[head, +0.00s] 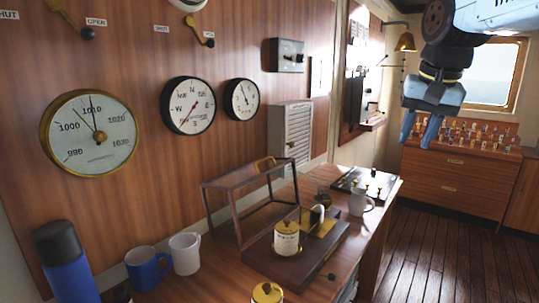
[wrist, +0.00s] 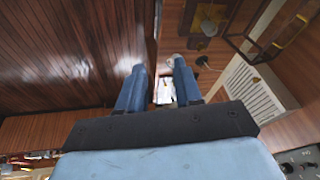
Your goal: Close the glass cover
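The glass cover (head: 208,213) is a dark wood-framed clear case with a brass handle (head: 265,163) on top. It stands raised and tilted back toward the wall, behind its dark wooden base (head: 335,232). A brass and white drum (head: 286,240) stands uncovered on the base. In the wrist view, part of the cover's frame (wrist: 238,42) shows at the upper right, beside the base. My gripper (head: 420,130) is high at the right, well apart from the cover, fingers pointing down. Its two blue fingers (wrist: 159,80) are apart, with nothing between them.
A blue mug (head: 147,268), a white mug (head: 185,253) and a blue flask (head: 65,262) stand left of the cover. Another white mug (head: 360,203) and a panel (head: 365,184) are at the desk's far end. Gauges line the wall. The floor at right is clear.

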